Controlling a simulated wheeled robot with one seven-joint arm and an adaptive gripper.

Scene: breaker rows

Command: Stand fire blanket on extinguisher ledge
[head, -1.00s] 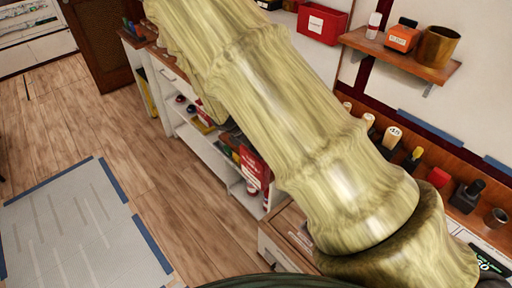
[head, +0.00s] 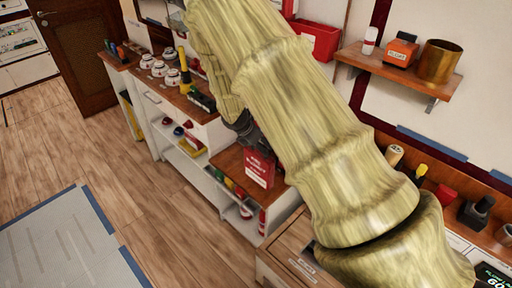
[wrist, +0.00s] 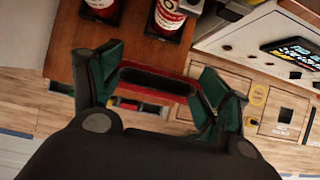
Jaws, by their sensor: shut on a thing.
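The fire blanket (head: 258,168) is a red box with white lettering, seen in the head view just left of my arm. My gripper (wrist: 157,78) is shut on it; in the wrist view the red blanket's edge (wrist: 178,86) with a dark slot lies between the two green-padded fingers. In the head view my arm hides most of the gripper. In the wrist view two red extinguishers (wrist: 169,18) with white labels stand on a brown wooden ledge (wrist: 135,50), beyond the blanket. The blanket appears above the ledge's near edge; I cannot tell whether they touch.
A wooden-topped cabinet (head: 228,162) stands behind the blanket, with coloured items on shelves below. Several white jars (head: 158,68) and a yellow-black torch (head: 183,68) stand on the counter farther left. A wall shelf (head: 365,60) is right of my arm.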

